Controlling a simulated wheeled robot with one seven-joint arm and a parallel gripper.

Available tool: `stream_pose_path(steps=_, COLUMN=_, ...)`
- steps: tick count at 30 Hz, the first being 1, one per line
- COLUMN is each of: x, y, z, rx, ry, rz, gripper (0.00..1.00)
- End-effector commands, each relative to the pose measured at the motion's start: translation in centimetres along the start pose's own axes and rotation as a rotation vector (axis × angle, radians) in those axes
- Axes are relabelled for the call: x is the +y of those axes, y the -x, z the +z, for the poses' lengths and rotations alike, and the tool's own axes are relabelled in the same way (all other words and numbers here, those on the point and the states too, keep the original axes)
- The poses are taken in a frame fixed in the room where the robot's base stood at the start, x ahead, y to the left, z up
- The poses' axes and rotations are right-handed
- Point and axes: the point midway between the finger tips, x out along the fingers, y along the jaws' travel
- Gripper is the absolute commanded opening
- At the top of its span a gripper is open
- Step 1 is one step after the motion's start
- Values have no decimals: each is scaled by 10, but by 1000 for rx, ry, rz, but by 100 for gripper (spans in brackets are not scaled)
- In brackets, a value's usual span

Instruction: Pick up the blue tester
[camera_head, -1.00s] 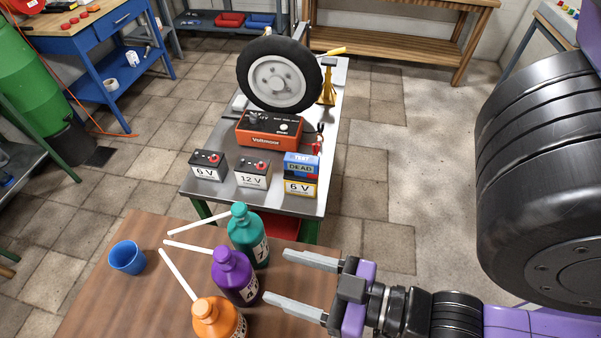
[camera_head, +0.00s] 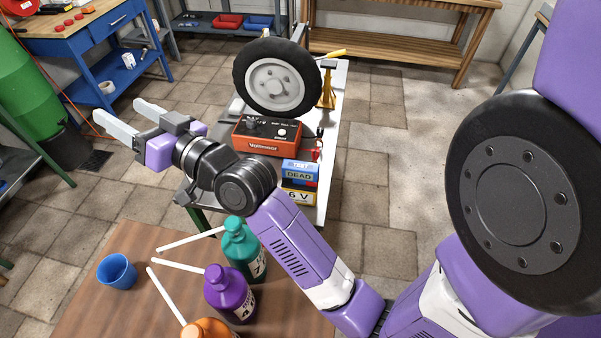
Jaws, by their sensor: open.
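The blue tester (camera_head: 301,170), marked TEST and DEAD, sits on top of a yellow and black 6 V battery (camera_head: 298,194) at the near right of the metal bench. My gripper (camera_head: 122,117) is open and empty, up and to the left of the tester, pointing left. My forearm passes just left of and in front of the tester and battery. The small 6 V and 12 V batteries at the bench's near left are hidden behind my arm.
An orange voltmeter (camera_head: 266,139) and a wheel (camera_head: 274,77) stand behind the tester. A wooden table (camera_head: 125,245) in front holds a blue cup (camera_head: 117,271), a teal bottle (camera_head: 243,246), a purple bottle (camera_head: 229,293) and an orange bottle (camera_head: 207,330).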

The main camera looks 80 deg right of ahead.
Motion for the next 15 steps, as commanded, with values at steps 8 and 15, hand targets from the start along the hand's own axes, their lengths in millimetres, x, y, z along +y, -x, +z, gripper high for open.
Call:
stream_pose_path(steps=8, x=14, y=-45, z=36, rx=-373, ry=162, rz=-171, gripper=60)
stream_pose_path(steps=15, x=95, y=-5, z=89, rx=-840, ry=361, rz=-185, gripper=60)
